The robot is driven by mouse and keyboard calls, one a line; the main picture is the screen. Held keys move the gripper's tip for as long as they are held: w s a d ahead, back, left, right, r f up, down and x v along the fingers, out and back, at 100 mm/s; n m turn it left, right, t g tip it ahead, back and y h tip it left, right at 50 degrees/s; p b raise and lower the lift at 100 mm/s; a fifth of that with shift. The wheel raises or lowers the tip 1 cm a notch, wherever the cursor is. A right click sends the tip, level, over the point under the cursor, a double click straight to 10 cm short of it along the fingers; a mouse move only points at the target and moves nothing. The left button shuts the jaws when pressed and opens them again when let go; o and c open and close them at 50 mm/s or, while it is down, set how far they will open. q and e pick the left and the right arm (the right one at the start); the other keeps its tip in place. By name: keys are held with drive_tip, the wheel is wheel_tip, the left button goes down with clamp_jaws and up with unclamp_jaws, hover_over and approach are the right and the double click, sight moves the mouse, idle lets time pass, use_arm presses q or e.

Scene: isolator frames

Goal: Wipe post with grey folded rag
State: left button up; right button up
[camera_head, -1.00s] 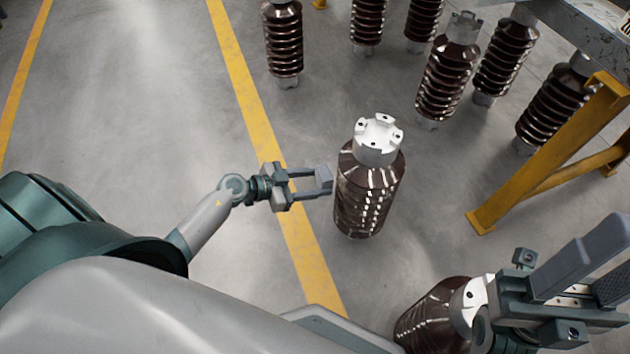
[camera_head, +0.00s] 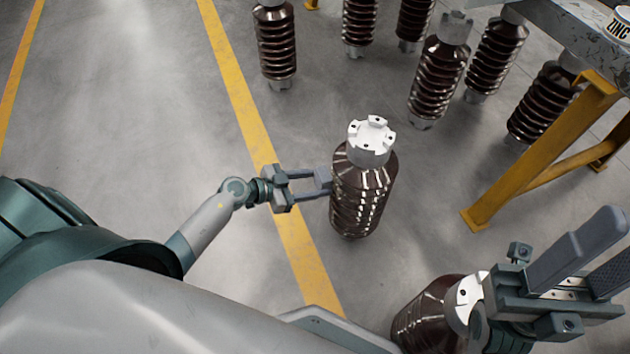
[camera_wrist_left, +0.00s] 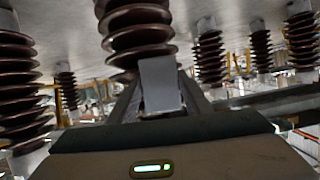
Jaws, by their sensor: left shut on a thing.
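The post (camera_head: 362,195) is a dark brown, glossy ribbed insulator with a white metal cap, standing upright on the floor near the centre of the head view. My left gripper (camera_head: 318,182) is at its left side, shut on the grey folded rag (camera_head: 323,180). The rag is at or against the post's left side; I cannot tell whether they touch. In the left wrist view the rag (camera_wrist_left: 160,85) is a flat grey patch between the fingers, in front of brown ribs (camera_wrist_left: 137,30). My right gripper (camera_head: 600,262) is at the lower right, apparently open and empty.
Another brown insulator (camera_head: 428,318) stands at the bottom, beside my right gripper. Several more insulators (camera_head: 438,82) stand at the back. A yellow steel frame (camera_head: 540,155) with a grey top (camera_head: 570,35) is at right. The floor left of the yellow line (camera_head: 232,80) is clear.

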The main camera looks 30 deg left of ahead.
sight(334, 192)
use_arm(q)
drive_tip(key=shift+s+d+r+p, duration=0.2)
drive_tip(key=shift+s+d+p, duration=0.7)
drive_tip(key=shift+p, duration=0.35)
drive_tip(key=shift+c, duration=0.4)
drive_tip(key=shift+s+d+f+p, duration=0.15)
drive_tip(key=shift+s+d+p, duration=0.25)
drive_tip(key=shift+d, duration=0.1)
drive_tip(key=shift+s+d+r+p, duration=0.2)
drive_tip(key=shift+s+d+p, duration=0.35)
drive_tip(key=shift+d+p, duration=0.35)
drive_tip(key=shift+s+d+p, duration=0.25)
drive_tip(key=shift+s+p, duration=0.15)
drive_tip(key=shift+p, duration=0.15)
drive_tip(key=shift+s+d+f, duration=0.15)
drive_tip(key=shift+s+d, duration=0.15)
